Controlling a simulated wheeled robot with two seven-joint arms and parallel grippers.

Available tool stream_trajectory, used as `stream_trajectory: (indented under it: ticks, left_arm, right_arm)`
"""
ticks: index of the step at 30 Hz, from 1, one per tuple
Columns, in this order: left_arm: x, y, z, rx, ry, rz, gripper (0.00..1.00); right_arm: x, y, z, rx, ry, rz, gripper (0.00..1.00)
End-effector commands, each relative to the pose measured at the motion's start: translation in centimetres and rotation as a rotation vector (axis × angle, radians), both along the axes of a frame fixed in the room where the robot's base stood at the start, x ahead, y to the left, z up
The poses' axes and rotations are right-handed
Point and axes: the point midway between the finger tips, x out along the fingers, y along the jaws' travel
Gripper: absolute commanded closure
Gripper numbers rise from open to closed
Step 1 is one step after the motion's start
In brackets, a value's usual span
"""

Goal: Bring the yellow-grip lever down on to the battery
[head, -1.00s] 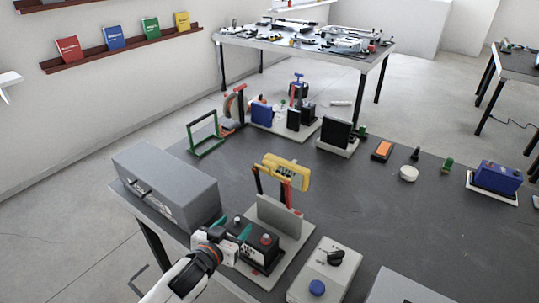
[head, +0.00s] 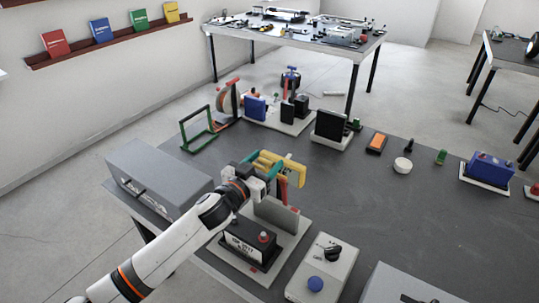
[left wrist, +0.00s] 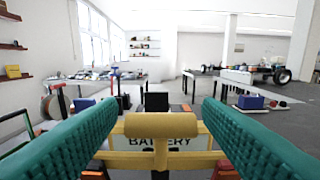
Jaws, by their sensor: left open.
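The lever's yellow grip (head: 291,172) stands raised on red arms at the back of a light base plate. The black battery (head: 245,243), with a red knob on top, sits on that plate in front of the upright grey panel (head: 276,214). My left gripper (head: 264,168) is open at the height of the grip and partly hides its left part. In the left wrist view the yellow grip (left wrist: 162,125) lies between the two teal fingers, with a gap on each side. My right gripper is not in view.
A grey box (head: 158,178) stands at the left table edge, close to my left arm. A light box with a blue button (head: 322,272) is right of the base plate. A green frame (head: 198,130) and a black block stand behind.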

Motion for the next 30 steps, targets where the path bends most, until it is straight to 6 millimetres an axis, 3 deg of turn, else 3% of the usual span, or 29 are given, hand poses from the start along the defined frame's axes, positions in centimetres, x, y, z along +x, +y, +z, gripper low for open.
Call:
stream_trajectory:
  ticks: [7, 18, 27, 30]
  left_arm:
    - [2.0, -1.3, 0.0, -0.001, 0.001, 0.001, 0.4]
    - [2.3, -1.5, 0.0, -0.001, 0.001, 0.001, 0.4]
    - [2.3, -1.5, 0.0, -0.001, 0.001, 0.001, 0.89]
    - [2.3, -1.5, 0.0, -0.001, 0.001, 0.001, 1.0]
  right_arm:
    - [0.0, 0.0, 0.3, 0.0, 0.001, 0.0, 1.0]
    - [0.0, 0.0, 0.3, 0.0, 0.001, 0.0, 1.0]
    - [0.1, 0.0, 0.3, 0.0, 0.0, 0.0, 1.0]
    - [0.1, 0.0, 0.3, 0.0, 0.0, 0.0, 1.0]
